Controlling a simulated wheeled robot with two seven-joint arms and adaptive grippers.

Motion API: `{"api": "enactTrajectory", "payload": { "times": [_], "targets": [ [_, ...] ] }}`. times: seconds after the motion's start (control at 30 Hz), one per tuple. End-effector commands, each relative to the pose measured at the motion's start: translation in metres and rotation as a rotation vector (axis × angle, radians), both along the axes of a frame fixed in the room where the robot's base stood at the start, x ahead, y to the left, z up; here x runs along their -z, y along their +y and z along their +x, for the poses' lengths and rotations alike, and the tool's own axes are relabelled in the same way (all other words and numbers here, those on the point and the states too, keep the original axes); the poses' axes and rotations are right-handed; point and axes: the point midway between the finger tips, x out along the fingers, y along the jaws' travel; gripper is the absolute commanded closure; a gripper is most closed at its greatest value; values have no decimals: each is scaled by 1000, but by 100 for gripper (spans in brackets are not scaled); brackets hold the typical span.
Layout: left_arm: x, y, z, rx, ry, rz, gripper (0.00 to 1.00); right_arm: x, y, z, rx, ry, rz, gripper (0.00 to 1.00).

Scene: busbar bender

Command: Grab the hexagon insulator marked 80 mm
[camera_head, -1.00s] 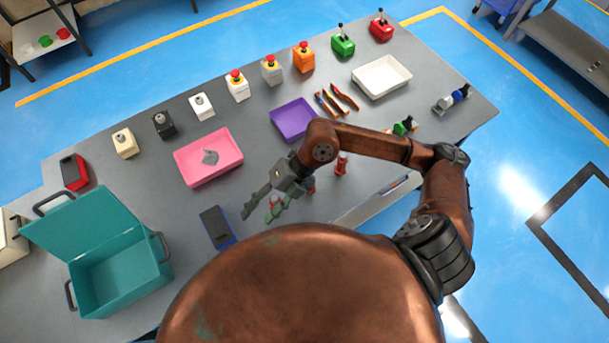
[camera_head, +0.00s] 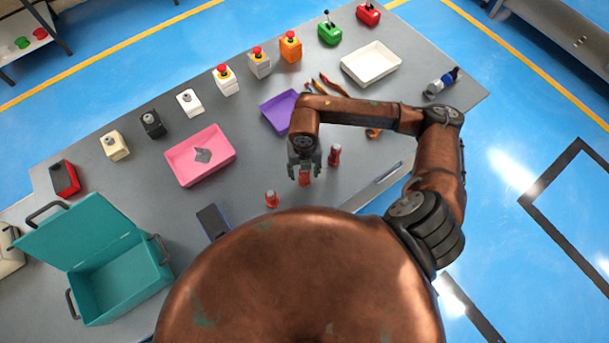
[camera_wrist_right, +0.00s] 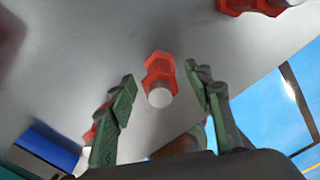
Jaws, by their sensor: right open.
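Three red hexagonal insulators stand on the grey table in the head view: one at left (camera_head: 271,199), a middle one (camera_head: 305,179) and one at right (camera_head: 334,155). My right gripper (camera_head: 304,168) is open and points down over the middle one. In the right wrist view this middle insulator (camera_wrist_right: 158,72), with a pale round end, shows between the open green fingers, apart from both. Another insulator (camera_wrist_right: 255,5) is cut off at the top right, and a red piece (camera_wrist_right: 90,134) is partly hidden by the left finger. No size marking is readable. My left gripper is not in view.
A blue-and-black device (camera_head: 214,222) lies left of the insulators; a teal open box (camera_head: 120,275) stands farther left. Behind are a pink tray (camera_head: 185,165), a purple tray (camera_head: 280,112) and a white tray (camera_head: 371,65). The table's front edge is near on the right.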

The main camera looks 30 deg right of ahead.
Motion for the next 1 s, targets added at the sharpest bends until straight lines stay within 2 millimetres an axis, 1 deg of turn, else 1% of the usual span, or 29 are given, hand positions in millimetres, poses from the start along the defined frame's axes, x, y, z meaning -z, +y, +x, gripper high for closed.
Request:
{"api": "enactTrajectory", "payload": {
  "times": [0.1,0.33,1.0],
  "targets": [
    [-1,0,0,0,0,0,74,8,0,-1,1,0,0,53],
    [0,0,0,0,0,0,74,9,0,0,1,0,1,54],
    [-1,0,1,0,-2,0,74,9,0,0,0,0,1,100]
  ]
}}
